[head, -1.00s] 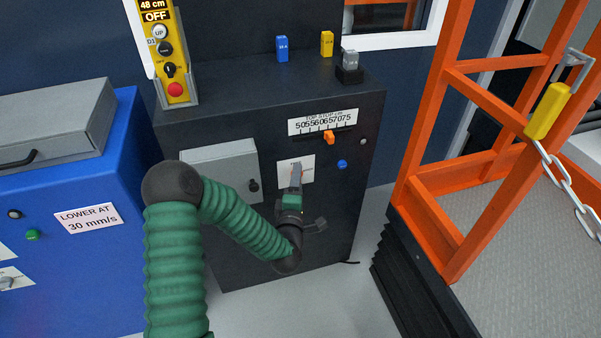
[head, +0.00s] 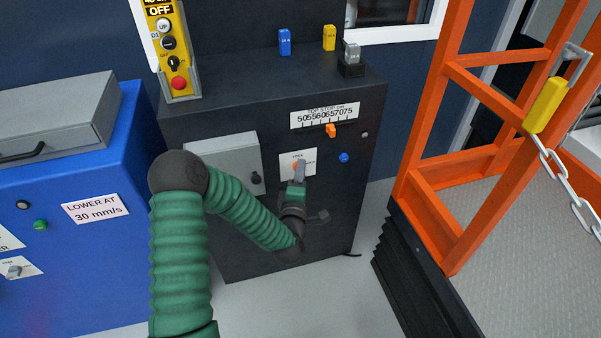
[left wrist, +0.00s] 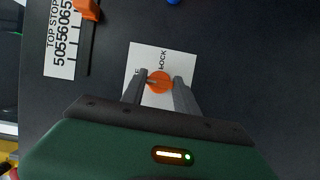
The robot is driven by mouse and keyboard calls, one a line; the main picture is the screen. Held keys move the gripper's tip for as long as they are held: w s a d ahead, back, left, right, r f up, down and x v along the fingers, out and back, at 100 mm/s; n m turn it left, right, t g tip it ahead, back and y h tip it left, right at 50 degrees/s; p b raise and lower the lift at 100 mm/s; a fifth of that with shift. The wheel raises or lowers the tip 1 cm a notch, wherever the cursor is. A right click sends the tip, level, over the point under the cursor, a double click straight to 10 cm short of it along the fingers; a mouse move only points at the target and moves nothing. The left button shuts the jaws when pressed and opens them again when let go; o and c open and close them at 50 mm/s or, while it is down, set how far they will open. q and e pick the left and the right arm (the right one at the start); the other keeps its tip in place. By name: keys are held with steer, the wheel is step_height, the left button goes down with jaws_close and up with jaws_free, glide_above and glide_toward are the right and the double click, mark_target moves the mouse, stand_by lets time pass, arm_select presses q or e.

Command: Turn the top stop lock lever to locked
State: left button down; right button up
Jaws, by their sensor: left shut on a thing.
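The top stop lock lever (left wrist: 159,82) is an orange round knob on a white label plate (left wrist: 142,58) on the front of the dark cabinet. In the left wrist view it sits between the two grey fingers of my left gripper (left wrist: 160,90), which is shut on it. In the head view my left gripper (head: 299,174) covers most of the lever, and only a bit of orange shows. The plate (head: 285,159) carries small lettering; "LOCK" is partly readable in the wrist view. The lever's exact angle is hard to tell. My right gripper is not in view.
Above the lever, the orange top stop slider (head: 331,131) sits under its number scale (head: 325,115). A blue knob (head: 343,158) is to the right. A grey box (head: 226,160) is at left on the cabinet. An orange frame (head: 430,200) stands at the right.

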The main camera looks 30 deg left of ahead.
arm_select(q)
steer(key=shift+w+d+r+m+g+y+p, duration=0.1)
steer(key=shift+m+g+y+p, duration=0.25)
steer(key=shift+m+g+p, duration=1.55)
steer(key=shift+w+a+r+m+g+y+p, duration=0.15)
steer(key=shift+m+g+y+p, duration=0.25)
steer(key=shift+m+p, duration=3)
steer(key=shift+d+r+m+g+y+p, duration=0.25)
steer(key=shift+m+g+p, duration=0.9)
steer(key=shift+p, duration=2.85)
steer(key=shift+a+f, duration=0.1)
steer(key=shift+f, duration=0.05)
steer(key=c, duration=0.9)
jaws_free()
steer(key=shift+f, duration=0.1)
steer(key=p+v, duration=0.3)
steer(key=v, duration=1.3)
steer(key=shift+s+d, duration=0.1)
steer(key=shift+d, duration=0.4)
